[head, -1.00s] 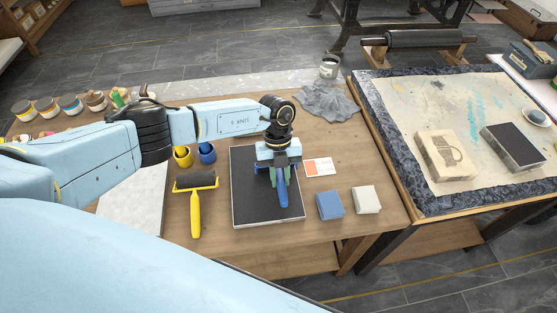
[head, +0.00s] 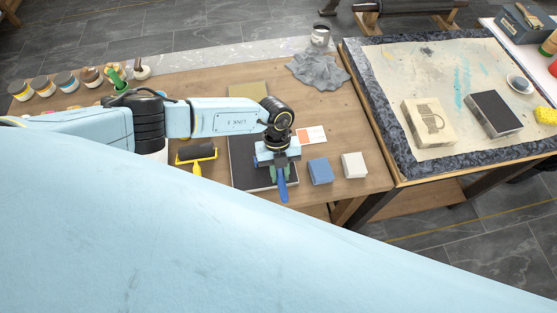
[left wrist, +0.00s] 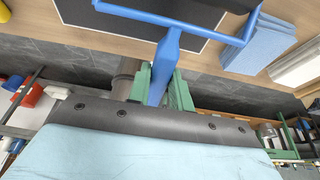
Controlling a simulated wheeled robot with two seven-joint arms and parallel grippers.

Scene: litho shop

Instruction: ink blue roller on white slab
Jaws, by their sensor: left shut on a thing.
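My left gripper (head: 279,172) is shut on the handle of the blue roller (head: 282,190), over the near right part of a dark slab (head: 243,162). In the left wrist view, the green fingers (left wrist: 163,88) grip the blue handle (left wrist: 168,45), and its blue frame spans the dark slab (left wrist: 140,30). I cannot tell whether the roll touches the slab. The white slab is hidden, or nearly so, behind my own light blue body and arm at the left. My right gripper is out of view.
A yellow roller (head: 197,168) lies left of the dark slab. A blue block (head: 320,171), a white block (head: 354,165) and a card (head: 311,135) lie to its right. A grey cloth (head: 318,70) and a can (head: 320,35) stand behind. Several jars (head: 42,85) line the far left.

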